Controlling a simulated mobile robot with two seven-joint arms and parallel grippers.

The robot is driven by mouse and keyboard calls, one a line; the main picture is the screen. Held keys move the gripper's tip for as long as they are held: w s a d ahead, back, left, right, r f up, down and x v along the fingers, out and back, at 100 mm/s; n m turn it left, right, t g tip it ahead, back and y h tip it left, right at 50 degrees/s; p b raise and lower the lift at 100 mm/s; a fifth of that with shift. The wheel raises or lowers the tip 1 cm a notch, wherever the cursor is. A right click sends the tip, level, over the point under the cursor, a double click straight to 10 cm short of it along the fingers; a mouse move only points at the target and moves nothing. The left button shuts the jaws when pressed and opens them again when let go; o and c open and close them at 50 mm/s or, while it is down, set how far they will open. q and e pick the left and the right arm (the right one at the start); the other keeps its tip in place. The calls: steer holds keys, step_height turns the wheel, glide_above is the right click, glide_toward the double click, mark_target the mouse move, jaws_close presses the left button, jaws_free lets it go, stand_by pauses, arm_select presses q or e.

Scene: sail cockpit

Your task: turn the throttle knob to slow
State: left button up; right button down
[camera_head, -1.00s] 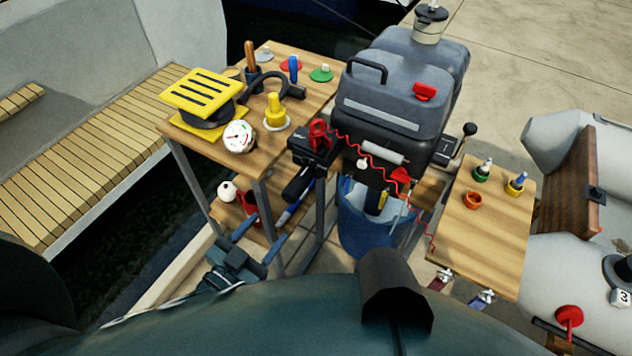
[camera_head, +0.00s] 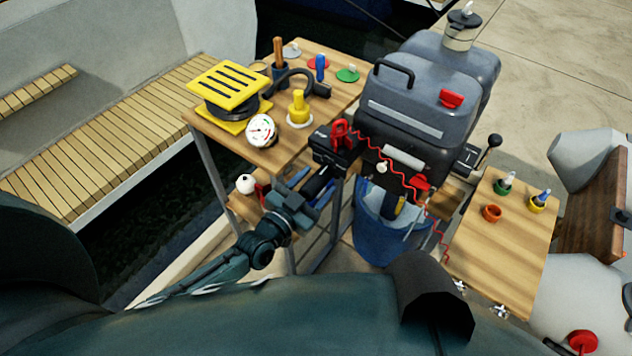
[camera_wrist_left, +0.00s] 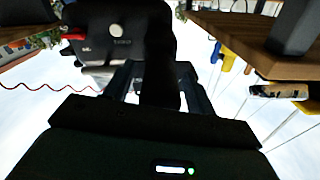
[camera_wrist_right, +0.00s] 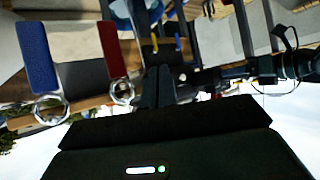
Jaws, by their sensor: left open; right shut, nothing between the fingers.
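A black cylindrical grip (camera_head: 318,183), which looks like the throttle knob, sticks out toward me from the black control box (camera_head: 335,150) with a red clip (camera_head: 341,132). My left gripper (camera_head: 306,190) is open at this grip, with one finger on each side. In the left wrist view, the dark grip (camera_wrist_left: 158,60) runs between my left gripper's open fingers (camera_wrist_left: 157,88); contact cannot be told. No slow mark is readable. My right gripper (camera_wrist_right: 158,85) is shut and empty in the right wrist view; I cannot make it out in the head view.
A red coiled cord (camera_head: 385,150) crosses there. A small wooden table (camera_head: 500,235) is at the right.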

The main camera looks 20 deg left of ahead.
arm_select(q)
steer(key=shift+w+d, duration=0.15)
steer(key=shift+w, duration=0.2)
steer(key=shift+c, duration=0.4)
steer(key=c, duration=0.9)
